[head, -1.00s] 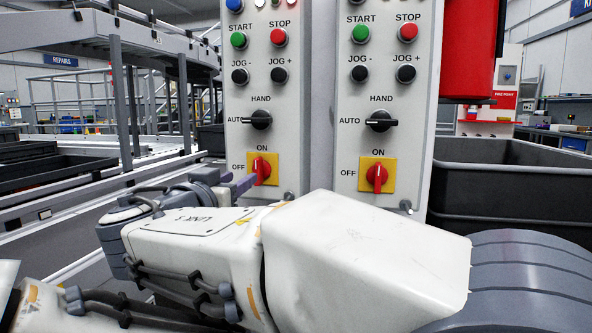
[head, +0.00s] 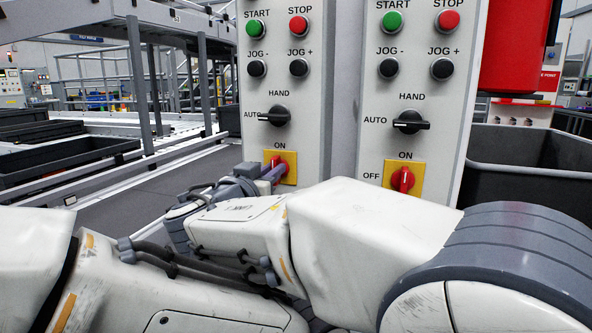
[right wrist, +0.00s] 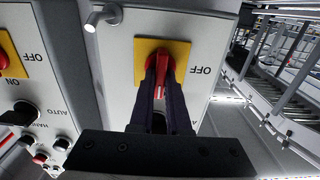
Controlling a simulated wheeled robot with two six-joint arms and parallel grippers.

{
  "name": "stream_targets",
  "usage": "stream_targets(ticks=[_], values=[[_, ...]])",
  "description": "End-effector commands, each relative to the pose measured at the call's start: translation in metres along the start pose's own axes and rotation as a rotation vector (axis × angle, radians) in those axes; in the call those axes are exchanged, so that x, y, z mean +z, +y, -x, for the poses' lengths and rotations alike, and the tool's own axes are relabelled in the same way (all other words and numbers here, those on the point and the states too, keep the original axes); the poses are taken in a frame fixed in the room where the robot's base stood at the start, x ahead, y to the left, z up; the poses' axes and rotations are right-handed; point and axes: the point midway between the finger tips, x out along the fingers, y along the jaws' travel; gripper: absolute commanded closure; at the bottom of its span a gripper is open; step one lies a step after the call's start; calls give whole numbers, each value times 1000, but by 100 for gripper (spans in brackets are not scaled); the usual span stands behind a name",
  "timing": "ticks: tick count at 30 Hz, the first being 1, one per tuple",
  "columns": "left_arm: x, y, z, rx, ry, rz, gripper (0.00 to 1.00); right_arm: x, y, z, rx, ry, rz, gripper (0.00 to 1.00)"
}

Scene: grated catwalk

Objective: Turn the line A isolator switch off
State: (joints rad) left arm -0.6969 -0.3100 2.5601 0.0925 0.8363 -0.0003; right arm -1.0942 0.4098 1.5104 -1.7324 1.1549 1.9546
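Two grey panels carry red rotary handles on yellow plates; no line A label is readable. The left panel's isolator switch (head: 290,160) is partly covered by my right gripper (head: 271,174). In the right wrist view, which is upside down, the dark fingers of this gripper (right wrist: 161,75) lie on both sides of the red handle (right wrist: 160,62), with little or no gap. The handle stands upright, in line with ON, and OFF is printed at the plate's side. The right panel's isolator switch (head: 403,180) also points up to ON. My left gripper is not in view.
Above the switches are black selector knobs (head: 411,121) and push buttons, including a green START (head: 392,22). A dark bin (head: 530,160) stands to the right of the panels. Railings and dark trays (head: 60,165) are on the left.

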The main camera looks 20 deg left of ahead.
Motion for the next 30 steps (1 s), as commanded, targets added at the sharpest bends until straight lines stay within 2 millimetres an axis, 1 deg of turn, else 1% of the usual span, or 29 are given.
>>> stream_targets(ticks=[8,14,20,24,30], values=[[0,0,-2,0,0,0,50,0,0,0,-3,0,15,100],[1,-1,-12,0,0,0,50,2,0,0,-2,1,87,100],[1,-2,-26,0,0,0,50,3,1,0,0,1,232,100],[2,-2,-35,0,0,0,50,3,0,0,0,1,361,100],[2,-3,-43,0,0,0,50,2,-1,0,0,0,553,100]])
